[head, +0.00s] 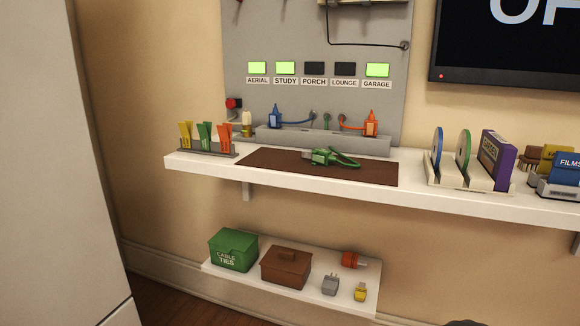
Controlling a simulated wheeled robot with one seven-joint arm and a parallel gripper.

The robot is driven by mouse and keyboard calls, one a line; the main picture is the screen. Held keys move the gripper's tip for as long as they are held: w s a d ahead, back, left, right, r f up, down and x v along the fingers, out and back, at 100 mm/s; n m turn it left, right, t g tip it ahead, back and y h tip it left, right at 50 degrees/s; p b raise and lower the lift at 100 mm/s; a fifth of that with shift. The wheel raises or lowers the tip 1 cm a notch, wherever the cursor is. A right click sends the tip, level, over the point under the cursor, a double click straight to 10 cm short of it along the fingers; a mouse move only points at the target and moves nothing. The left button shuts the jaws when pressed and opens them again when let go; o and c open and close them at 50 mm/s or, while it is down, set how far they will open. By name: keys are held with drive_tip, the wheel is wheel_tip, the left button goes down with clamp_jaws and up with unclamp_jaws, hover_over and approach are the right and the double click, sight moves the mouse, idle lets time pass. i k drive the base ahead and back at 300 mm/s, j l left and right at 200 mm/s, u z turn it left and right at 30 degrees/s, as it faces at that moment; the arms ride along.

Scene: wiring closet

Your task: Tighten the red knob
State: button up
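A small red knob-like part (231,103) shows at the lower left edge of the grey wall panel (325,45), just above the shelf. It looks dark on one side, and it is too small to tell how tight it sits. A brass-coloured fitting (247,122) stands close to its lower right. My gripper cannot be made out in the head view; only a dark shape shows at the bottom edge, and I cannot tell what it is.
The white shelf (455,199) holds a brown mat (270,164) with a green connector (322,157), coloured clips (205,134) at left and a disc rack (470,183) at right. A lower shelf (305,291) carries boxes and plugs. A tall pale cabinet (55,150) stands at left.

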sight(230, 103)
drive_tip(key=i+j, duration=0.65)
drive_tip(key=j, duration=0.15)
drive_tip(key=i+j, duration=0.65)
drive_tip(key=j, duration=0.15)
drive_tip(key=j+u, duration=0.05)
